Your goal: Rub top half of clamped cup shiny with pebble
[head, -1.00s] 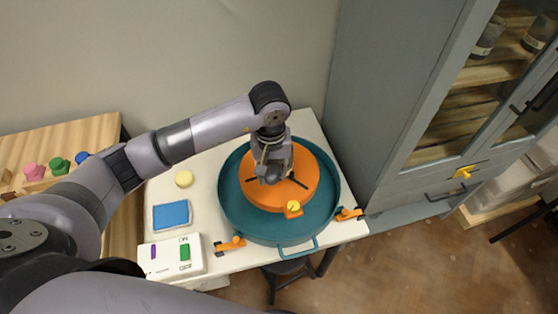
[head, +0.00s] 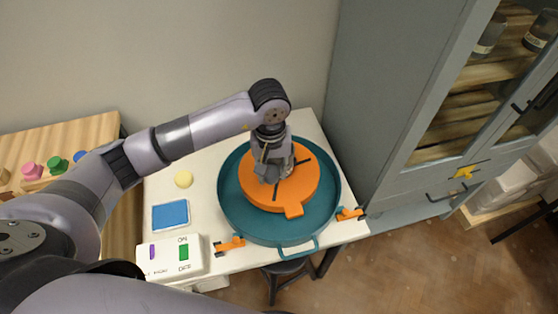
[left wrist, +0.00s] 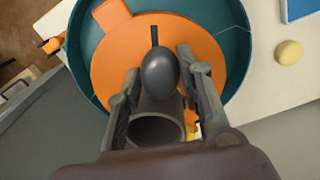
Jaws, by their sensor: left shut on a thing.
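My left gripper (head: 272,176) is over the orange wheel head (head: 300,187), which sits inside a teal round basin (head: 232,215). In the left wrist view its fingers (left wrist: 160,72) are shut on a smooth dark grey pebble (left wrist: 160,66). The dark grey clamped cup (left wrist: 158,130) stands on the wheel head between the fingers, its open rim towards the camera. The pebble overlaps the cup's side; I cannot tell if they touch. The gripper mostly hides the cup in the head view. My right gripper is not in view.
A white switch box (head: 172,258) with purple and green buttons, a blue pad (head: 170,215) and a yellow round piece (head: 183,179) lie left of the basin. Orange clamps (head: 230,245) sit at the table's front edge. A grey cabinet (head: 400,100) stands close on the right.

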